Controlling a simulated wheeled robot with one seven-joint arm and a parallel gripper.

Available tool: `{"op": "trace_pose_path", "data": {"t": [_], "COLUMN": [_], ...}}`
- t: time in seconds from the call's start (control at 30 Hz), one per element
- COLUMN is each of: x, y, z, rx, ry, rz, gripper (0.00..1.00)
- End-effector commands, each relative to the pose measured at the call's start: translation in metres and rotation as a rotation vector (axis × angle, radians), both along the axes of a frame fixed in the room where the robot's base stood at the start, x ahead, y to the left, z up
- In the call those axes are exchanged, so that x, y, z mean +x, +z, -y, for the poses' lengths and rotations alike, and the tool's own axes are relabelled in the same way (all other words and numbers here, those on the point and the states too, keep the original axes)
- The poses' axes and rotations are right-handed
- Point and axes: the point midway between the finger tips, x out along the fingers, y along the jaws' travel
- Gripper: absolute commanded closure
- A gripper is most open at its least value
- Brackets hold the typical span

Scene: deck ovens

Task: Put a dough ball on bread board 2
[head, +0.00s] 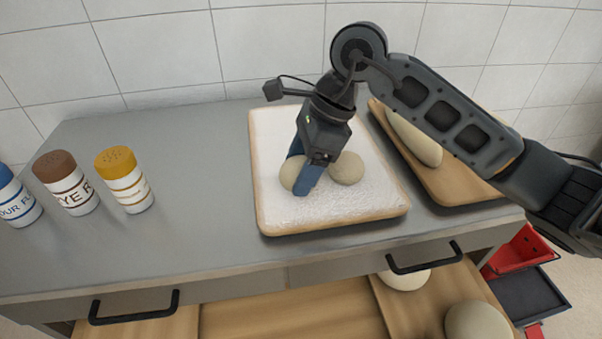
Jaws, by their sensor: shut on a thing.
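A floured wooden board (300,217) lies on the grey counter below my arm. My gripper (302,178) points down over it, with blue fingers shut on a pale dough ball (287,173), partly hidden by a finger. The ball is at or just above the flour; I cannot tell which. A second dough ball (347,168) sits on the flour just right of the fingers. No label shows which board is bread board 2.
Another wooden board (457,187) with a long dough piece (415,138) lies at right, partly behind my arm. Three shakers (125,180) stand at left. Below the counter, a board (408,305) bears dough balls (477,322). Clear counter lies between shakers and floured board.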

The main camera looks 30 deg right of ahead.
Motion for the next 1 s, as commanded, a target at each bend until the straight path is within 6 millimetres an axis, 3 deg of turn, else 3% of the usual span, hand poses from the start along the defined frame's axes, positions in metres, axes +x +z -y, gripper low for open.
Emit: {"op": "trace_pose_path", "data": {"t": [0.2,0.57,0.6,0.87,1.0], "x": [0.0,0.0,0.0,0.0,0.0], "y": [-0.025,-0.029,-0.029,-0.027,-0.027], "z": [0.0,0.0,0.0,0.0,0.0], "rx": [0.001,-0.001,-0.001,0.0,0.0], "ry": [-0.001,-0.001,-0.001,-0.001,-0.001], "rz": [-0.002,-0.002,-0.002,-0.001,-0.001], "gripper": [0.67,0.67,0.32,0.07,0.07]}}
